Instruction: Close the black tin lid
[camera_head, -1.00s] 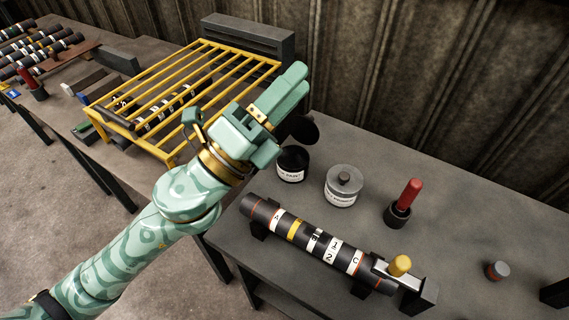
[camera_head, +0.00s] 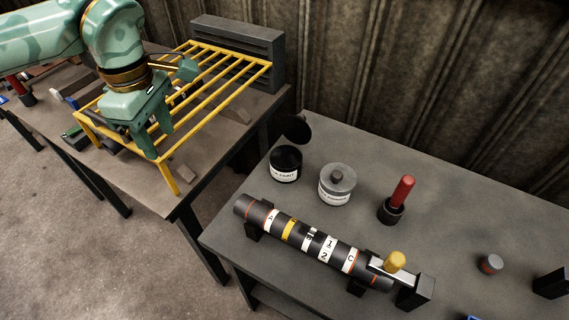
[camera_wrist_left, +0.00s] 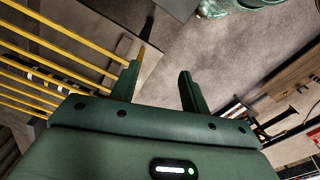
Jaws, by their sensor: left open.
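The black tin (camera_head: 286,163) stands on the grey table in the head view, with a white label on its front. Its round black lid (camera_head: 296,128) stands up open at the tin's back edge. My left gripper (camera_head: 157,148) is open and empty, pointing down by the front of the yellow rack, well to the left of the tin. In the left wrist view its two fingers (camera_wrist_left: 160,80) are spread apart with floor and rack beyond them. The tin does not show clearly in the wrist view. My right gripper is not in view.
A red-handled tool (camera_head: 398,200) and a banded driveshaft (camera_head: 312,243) on supports are close by. The yellow rack (camera_head: 222,82) stands on the left table. A gap separates the two tables.

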